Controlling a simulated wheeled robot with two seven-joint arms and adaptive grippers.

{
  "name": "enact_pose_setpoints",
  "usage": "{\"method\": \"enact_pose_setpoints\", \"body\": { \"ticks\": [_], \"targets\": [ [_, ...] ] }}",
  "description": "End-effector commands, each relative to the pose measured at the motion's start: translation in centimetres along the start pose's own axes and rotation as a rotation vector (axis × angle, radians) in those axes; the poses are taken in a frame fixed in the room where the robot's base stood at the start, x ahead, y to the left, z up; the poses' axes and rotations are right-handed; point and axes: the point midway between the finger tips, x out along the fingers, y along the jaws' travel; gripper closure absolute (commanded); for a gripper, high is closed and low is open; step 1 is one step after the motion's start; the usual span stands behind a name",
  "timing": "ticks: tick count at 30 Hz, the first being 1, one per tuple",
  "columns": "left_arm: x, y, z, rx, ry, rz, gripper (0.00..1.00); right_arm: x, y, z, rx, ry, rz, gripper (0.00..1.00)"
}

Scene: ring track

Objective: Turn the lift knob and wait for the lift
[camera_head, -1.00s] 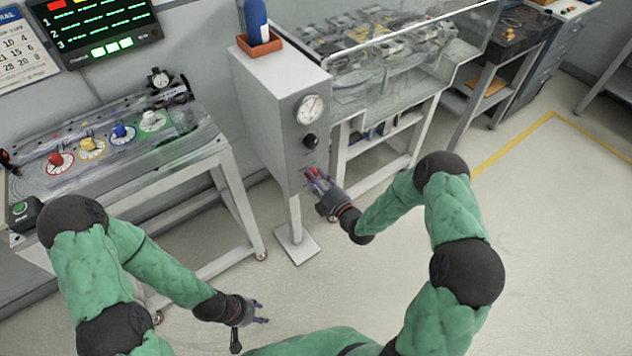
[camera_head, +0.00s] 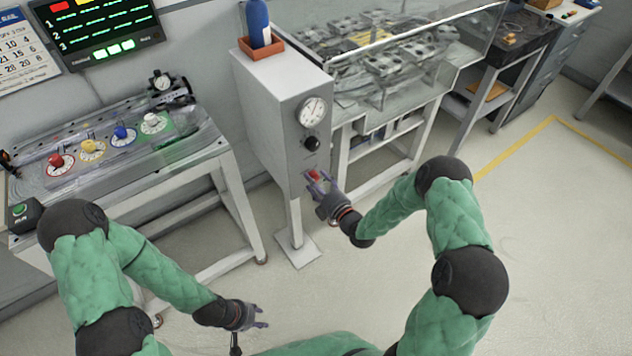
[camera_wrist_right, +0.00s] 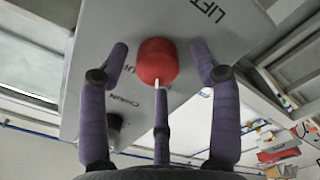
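The lift knob is red and sits low on the front of a grey cabinet (camera_head: 262,110). In the right wrist view the knob (camera_wrist_right: 157,62) has a white pointer mark, and the word LIFT is printed beside it. My right gripper (camera_head: 318,180) is at the knob. In the wrist view its fingers (camera_wrist_right: 158,75) are spread, one on each side of the knob with visible gaps and one below near the pointer. Whether the lower finger touches is unclear. My left gripper (camera_head: 262,315) hangs low over the floor, away from everything, its fingers apart.
The cabinet also carries a gauge (camera_head: 312,111) and a black knob (camera_head: 311,143). A clear-covered ring track (camera_head: 390,60) stands behind right. A bench with coloured dials (camera_head: 122,134) stands left, under a lit display (camera_head: 100,30). The floor at right is clear.

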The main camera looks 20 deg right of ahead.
Motion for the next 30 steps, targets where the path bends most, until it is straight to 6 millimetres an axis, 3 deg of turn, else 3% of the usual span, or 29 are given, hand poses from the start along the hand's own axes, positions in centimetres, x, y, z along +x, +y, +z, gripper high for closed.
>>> {"method": "enact_pose_setpoints", "body": {
  "ticks": [8, 21, 30],
  "targets": [
    [0.0, 0.0, 0.0, 0.0, 0.0, 0.0, 0.6, -0.8, -0.1, 0.1, 0.002, -0.004, -0.002, 0.36],
    [0.0, 0.0, 0.0, 0.0, 0.0, 0.0, 0.6, -8.8, 0.0, 0.2, 0.002, -0.005, -0.001, 0.36],
    [0.0, 0.0, 0.0, 0.0, 0.0, 0.0, 0.6, -11.8, -0.1, 0.1, 0.001, -0.002, -0.001, 0.36]
  ]
}}
